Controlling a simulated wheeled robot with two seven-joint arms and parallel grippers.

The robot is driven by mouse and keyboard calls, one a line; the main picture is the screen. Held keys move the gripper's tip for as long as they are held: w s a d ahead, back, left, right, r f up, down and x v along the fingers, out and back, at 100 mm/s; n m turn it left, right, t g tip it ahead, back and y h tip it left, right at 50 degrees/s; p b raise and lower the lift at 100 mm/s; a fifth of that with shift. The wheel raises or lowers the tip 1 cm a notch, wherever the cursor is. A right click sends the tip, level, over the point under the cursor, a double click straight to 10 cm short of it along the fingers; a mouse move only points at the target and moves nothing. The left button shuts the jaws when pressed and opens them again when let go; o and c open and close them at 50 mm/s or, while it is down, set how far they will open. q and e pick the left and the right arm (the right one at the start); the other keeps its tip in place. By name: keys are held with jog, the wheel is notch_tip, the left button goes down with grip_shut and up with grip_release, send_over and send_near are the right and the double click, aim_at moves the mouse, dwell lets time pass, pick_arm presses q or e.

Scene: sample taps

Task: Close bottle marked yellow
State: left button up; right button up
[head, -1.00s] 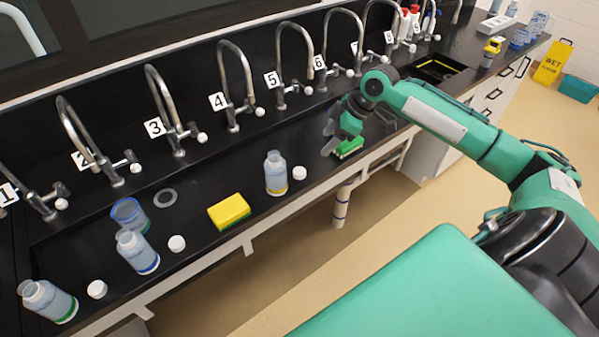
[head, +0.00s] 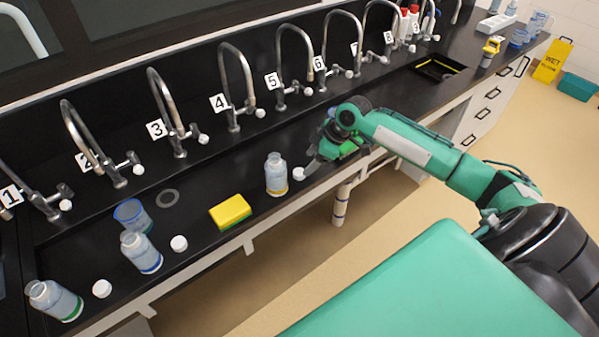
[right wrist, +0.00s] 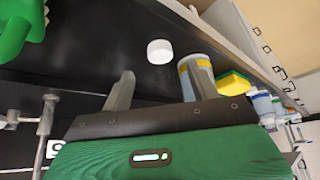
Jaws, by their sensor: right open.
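The bottle with a yellow band (head: 276,176) stands upright and uncapped near the counter's front edge. It also shows in the right wrist view (right wrist: 188,72), partly hidden behind one finger. A white cap (head: 299,174) lies on the counter just right of it, and shows in the right wrist view (right wrist: 160,51). My right gripper (head: 316,158) is open and empty, low over the counter beside the cap. In the right wrist view its fingers (right wrist: 165,75) are spread, with the cap in the gap beyond the tips. My left gripper is not in view.
A yellow-green sponge (head: 230,211) lies left of the bottle. A blue-banded bottle (head: 141,252), a green-banded bottle (head: 55,300), their caps and a blue-rimmed beaker (head: 131,214) stand farther left. Numbered taps line the back. A green shape (right wrist: 18,28) in the right wrist view is unclear.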

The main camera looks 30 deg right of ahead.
aim_at(300, 172)
jog(key=shift+f, duration=0.1)
jog(key=shift+w+a+f+p, duration=0.15)
jog(key=shift+a+f+p, duration=0.1)
jog(key=shift+p, duration=0.2)
jog(key=p+x, duration=0.1)
jog(key=x, duration=0.2)
jog(key=shift+f, duration=0.25)
jog(key=shift+w+a+f, duration=0.15)
jog(key=shift+a+f, duration=0.05)
jog(key=shift+f, duration=0.2)
jog(key=c, duration=1)
